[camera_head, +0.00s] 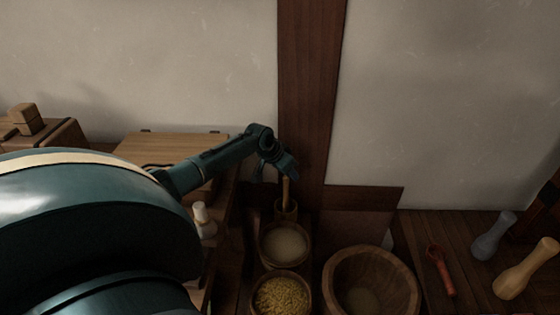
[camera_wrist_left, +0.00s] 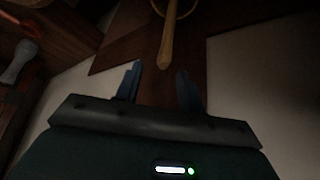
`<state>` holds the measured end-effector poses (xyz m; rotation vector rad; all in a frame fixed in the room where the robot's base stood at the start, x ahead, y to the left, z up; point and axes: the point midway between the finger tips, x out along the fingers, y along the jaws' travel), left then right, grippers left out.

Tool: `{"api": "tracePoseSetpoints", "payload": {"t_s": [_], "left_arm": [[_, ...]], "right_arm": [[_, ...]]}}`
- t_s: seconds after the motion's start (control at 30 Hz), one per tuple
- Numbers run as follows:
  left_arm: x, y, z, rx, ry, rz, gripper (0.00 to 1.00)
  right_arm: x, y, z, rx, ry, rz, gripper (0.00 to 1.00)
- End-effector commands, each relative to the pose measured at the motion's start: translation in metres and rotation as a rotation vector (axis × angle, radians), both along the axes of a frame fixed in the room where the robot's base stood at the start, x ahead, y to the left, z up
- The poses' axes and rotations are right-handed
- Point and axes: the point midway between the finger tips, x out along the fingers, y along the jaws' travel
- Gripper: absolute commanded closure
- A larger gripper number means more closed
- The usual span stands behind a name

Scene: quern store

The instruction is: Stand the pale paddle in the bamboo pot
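The pale paddle (camera_head: 286,190) stands nearly upright in the small bamboo pot (camera_head: 287,213), with its handle rising above the rim. The handle also shows in the left wrist view (camera_wrist_left: 167,42), coming out of the pot's rim (camera_wrist_left: 188,9). My left gripper (camera_head: 277,174) is just above the handle. In the left wrist view its fingers (camera_wrist_left: 160,68) are apart, with nothing held between them, and the handle's end lies just beyond the fingertips. The paddle's lower end is hidden inside the pot. My right gripper is in neither view.
A bowl of pale grain (camera_head: 285,243), a bowl of yellow grain (camera_head: 282,295) and a large wooden bowl (camera_head: 372,262) stand nearby. A red scoop (camera_head: 441,268) and two dumbbell-shaped tools (camera_head: 493,236) (camera_head: 526,270) lie at right. A wooden post (camera_head: 308,90) rises behind the pot.

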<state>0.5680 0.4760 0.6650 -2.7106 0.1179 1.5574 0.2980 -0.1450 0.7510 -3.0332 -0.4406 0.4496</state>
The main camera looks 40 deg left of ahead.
Motion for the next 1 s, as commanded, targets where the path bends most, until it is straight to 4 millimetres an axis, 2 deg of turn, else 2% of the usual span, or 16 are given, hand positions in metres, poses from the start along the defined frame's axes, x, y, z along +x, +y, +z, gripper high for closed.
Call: {"api": "tracePoseSetpoints", "payload": {"t_s": [0.17, 0.33, 0.5, 0.7, 1.0], "left_arm": [[-0.019, 0.004, 0.034, 0.004, 0.001, -0.001, 0.61], [-0.038, 0.005, 0.068, 0.006, 0.002, -0.002, 0.61], [-0.053, 0.007, 0.092, 0.004, 0.001, 0.000, 0.61], [-0.061, 0.007, 0.105, 0.002, 0.002, 0.000, 0.61], [-0.061, 0.007, 0.106, 0.001, 0.001, 0.000, 0.61]], "right_arm": [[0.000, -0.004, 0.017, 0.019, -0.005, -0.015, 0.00], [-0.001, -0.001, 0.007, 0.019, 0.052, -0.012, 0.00], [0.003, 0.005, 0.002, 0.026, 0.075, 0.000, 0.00], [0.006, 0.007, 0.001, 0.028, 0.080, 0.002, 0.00], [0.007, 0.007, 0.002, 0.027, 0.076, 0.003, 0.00]]}}
